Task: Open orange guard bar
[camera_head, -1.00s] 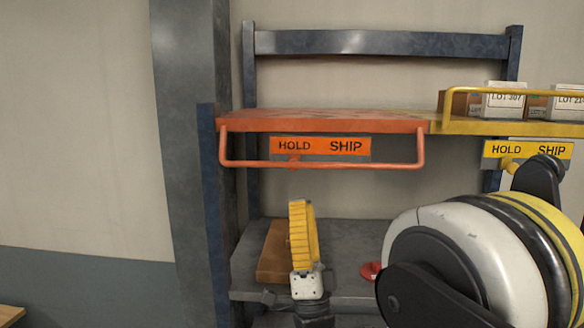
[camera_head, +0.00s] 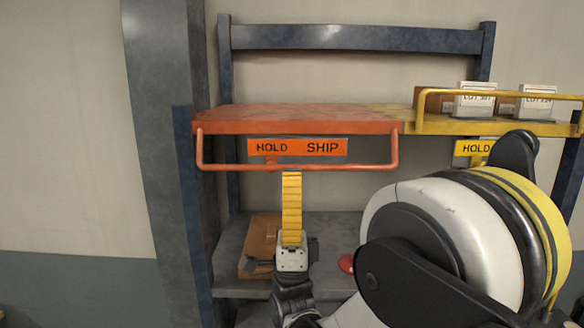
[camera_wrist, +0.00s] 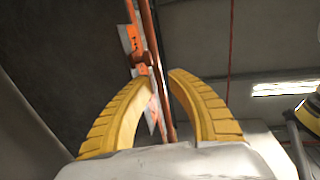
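The orange guard bar (camera_head: 222,167) hangs down in front of the orange half of the upper shelf, below the shelf's front edge. An orange HOLD/SHIP sign (camera_head: 297,147) sits behind it under the shelf. My gripper (camera_head: 292,173) points upward just below the bar's lower rail in the head view. In the wrist view its two yellow fingers (camera_wrist: 162,76) are spread apart, with the orange bar (camera_wrist: 158,70) showing beyond and between the fingertips. I cannot tell whether the fingers touch the bar. Part of the orange sign (camera_wrist: 130,40) shows beside the bar.
A yellow guard bar (camera_head: 520,93) stands raised on the yellow shelf half at right, with boxes and labelled lots (camera_head: 475,101) behind it. A brown board (camera_head: 259,243) and a red object (camera_head: 347,264) lie on the lower shelf. A grey post (camera_head: 165,130) stands at left.

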